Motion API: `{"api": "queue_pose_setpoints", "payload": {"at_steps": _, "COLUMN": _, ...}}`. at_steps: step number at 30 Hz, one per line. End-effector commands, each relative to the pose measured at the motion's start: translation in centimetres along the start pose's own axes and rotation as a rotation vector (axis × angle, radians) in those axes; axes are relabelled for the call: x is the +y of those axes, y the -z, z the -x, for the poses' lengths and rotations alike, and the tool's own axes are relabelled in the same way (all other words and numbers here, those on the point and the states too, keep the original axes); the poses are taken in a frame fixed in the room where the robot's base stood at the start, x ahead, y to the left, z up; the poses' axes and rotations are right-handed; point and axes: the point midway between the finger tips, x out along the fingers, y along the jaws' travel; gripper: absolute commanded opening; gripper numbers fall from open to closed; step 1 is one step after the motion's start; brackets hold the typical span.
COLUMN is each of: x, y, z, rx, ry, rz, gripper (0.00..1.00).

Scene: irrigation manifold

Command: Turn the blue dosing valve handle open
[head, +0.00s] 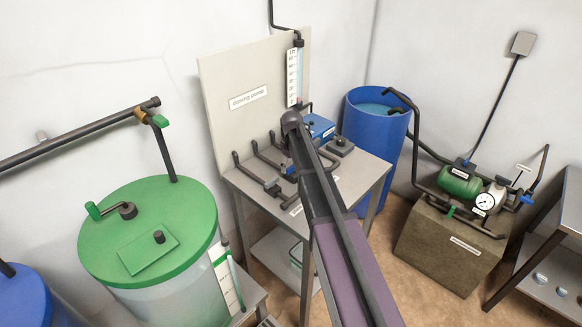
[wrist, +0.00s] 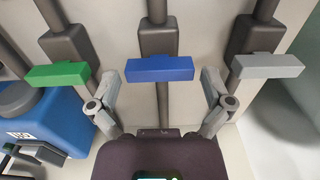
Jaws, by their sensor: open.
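The blue dosing valve handle (wrist: 160,69) is a flat bar lying crosswise on a dark grey valve body (wrist: 158,41) on a vertical pipe, at the centre of the wrist view. My gripper (wrist: 160,80) is open, with one finger to the left and one to the right of the blue handle. A gap shows between each finger and the handle's ends, and nothing is held. In the head view my arm hides the gripper, and only a small blue bit (head: 287,166) shows beside it.
A green handle (wrist: 57,74) lies close by my left finger and a grey handle (wrist: 268,66) close by my right finger. A blue box (wrist: 62,123) stands at left. In the head view, the dosing panel (head: 222,85) rises behind the bench; a green-lidded tank (head: 165,200) stands left.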

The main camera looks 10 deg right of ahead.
Motion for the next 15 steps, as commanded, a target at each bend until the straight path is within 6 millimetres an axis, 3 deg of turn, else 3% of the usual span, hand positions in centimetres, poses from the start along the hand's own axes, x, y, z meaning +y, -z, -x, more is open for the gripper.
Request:
{"api": "queue_pose_setpoints", "payload": {"at_steps": 1, "x": 0.01, "y": -0.01, "z": 0.00, "rx": 0.000, "ry": 0.000, "rz": 0.000, "gripper": 0.94}}
{"api": "queue_pose_setpoints", "payload": {"at_steps": 6, "x": 0.00, "y": -0.01, "z": 0.00, "rx": 0.000, "ry": 0.000, "rz": 0.000, "gripper": 0.44}}
{"api": "queue_pose_setpoints", "payload": {"at_steps": 7, "x": 0.00, "y": -0.01, "z": 0.00, "rx": 0.000, "ry": 0.000, "rz": 0.000, "gripper": 0.38}}
{"api": "queue_pose_setpoints", "payload": {"at_steps": 15, "x": -0.03, "y": -0.01, "z": -0.01, "rx": 0.000, "ry": 0.001, "rz": -0.011, "gripper": 0.38}}
